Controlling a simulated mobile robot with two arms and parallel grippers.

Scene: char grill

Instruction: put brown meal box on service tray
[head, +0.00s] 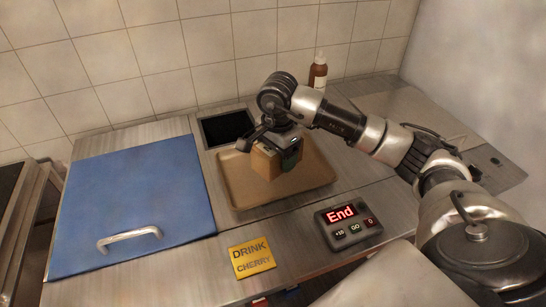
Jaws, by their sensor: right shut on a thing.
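The brown meal box (264,163) is at the brown service tray (239,193), over its middle upper part. I cannot tell whether the box rests on the tray or is held just above it. My right gripper (278,147) comes down from above and is shut on the box, hiding its top and part of its right side. My left gripper is not in the head view.
A blue board with a handle (140,190) covers the counter's left. A yellow drink sign (251,257) and a timer reading "End" (348,220) lie in front of the tray. A brown bottle (318,74) stands behind by the tiled wall. A dark panel (227,127) lies behind the tray.

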